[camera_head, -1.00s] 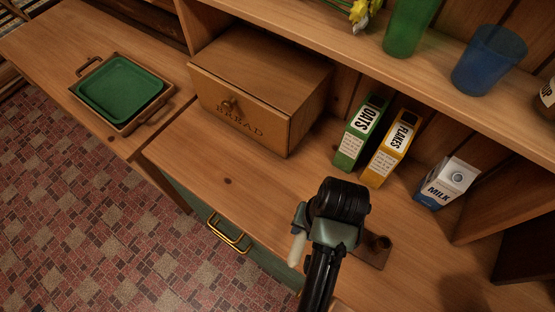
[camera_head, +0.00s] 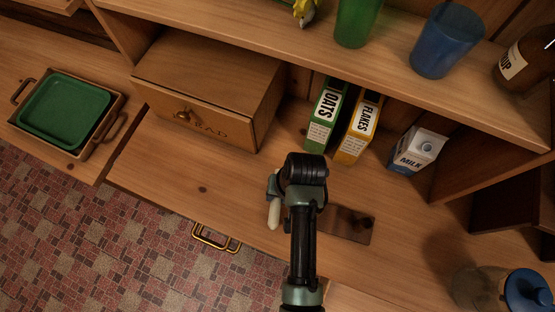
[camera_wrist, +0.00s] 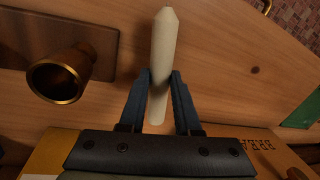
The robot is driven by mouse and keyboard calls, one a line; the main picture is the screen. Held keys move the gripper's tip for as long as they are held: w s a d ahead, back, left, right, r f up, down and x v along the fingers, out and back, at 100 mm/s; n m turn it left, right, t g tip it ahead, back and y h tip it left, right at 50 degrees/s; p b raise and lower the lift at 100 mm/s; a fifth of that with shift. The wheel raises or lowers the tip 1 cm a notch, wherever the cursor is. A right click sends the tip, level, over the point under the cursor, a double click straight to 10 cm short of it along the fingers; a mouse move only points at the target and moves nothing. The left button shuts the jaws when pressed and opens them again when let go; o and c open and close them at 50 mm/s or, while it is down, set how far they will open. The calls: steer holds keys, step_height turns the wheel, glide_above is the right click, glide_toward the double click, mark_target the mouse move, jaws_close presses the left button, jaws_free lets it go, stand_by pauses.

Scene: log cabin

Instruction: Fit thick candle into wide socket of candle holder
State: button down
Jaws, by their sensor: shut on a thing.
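My gripper (camera_wrist: 161,76) is shut on a pale cream candle (camera_wrist: 162,50), gripping it near its lower end in the wrist view. The candle's tapered end points to the top of that view. In the head view the candle (camera_head: 274,213) hangs just left of my arm, which hides most of my gripper. The candle holder is a dark wooden plate (camera_wrist: 98,45) with a round, empty brass socket (camera_wrist: 60,76) left of the candle and apart from it. In the head view the holder (camera_head: 343,228) lies right of my arm, partly covered by it.
An oats box (camera_head: 326,115), a flakes box (camera_head: 358,128) and a milk carton (camera_head: 417,150) stand behind the holder. A bread box (camera_head: 208,90) is at the left rear. A glass jar (camera_head: 478,290) is at the lower right. The counter left of the candle is clear.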

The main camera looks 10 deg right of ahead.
mark_target(280, 200)
steer(key=shift+f, duration=1.2)
steer(key=shift+f, duration=0.3)
steer(key=c, duration=1)
jaws_free()
steer(key=shift+s, duration=0.1)
steer(key=shift+o, duration=0.5)
steer(key=shift+s+f, duration=0.1)
